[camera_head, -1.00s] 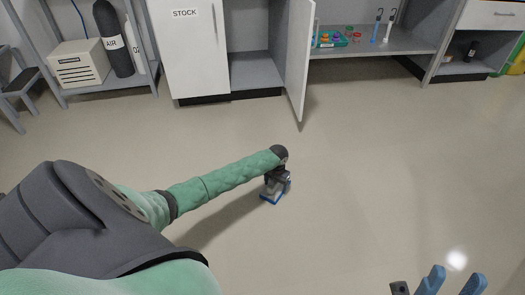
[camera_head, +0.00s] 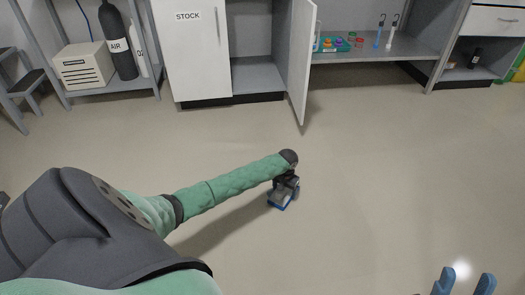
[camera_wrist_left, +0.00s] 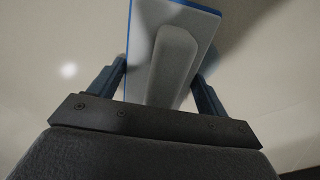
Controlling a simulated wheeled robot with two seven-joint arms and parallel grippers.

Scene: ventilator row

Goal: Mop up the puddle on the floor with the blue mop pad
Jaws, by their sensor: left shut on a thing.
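My left gripper (camera_head: 287,184) reaches down to the floor in the middle of the head view. It is shut on the grey handle of the mop pad (camera_head: 279,202), a grey block with a blue edge. In the left wrist view the two fingers of the left gripper (camera_wrist_left: 160,88) stand on either side of the handle, and the mop pad (camera_wrist_left: 203,25) lies flat beyond them. I cannot tell whether the pad touches the floor. My right gripper (camera_head: 464,282) shows only its blue fingers at the bottom right, apart and with nothing seen between them. I cannot make out a puddle's outline.
An open cabinet door (camera_head: 300,60) juts out over the floor behind the pad. A white STOCK cabinet (camera_head: 190,50), a shelf with a green tray (camera_head: 333,44), and a rack with an AIR cylinder (camera_head: 117,45) stand at the back. The floor around the pad is clear.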

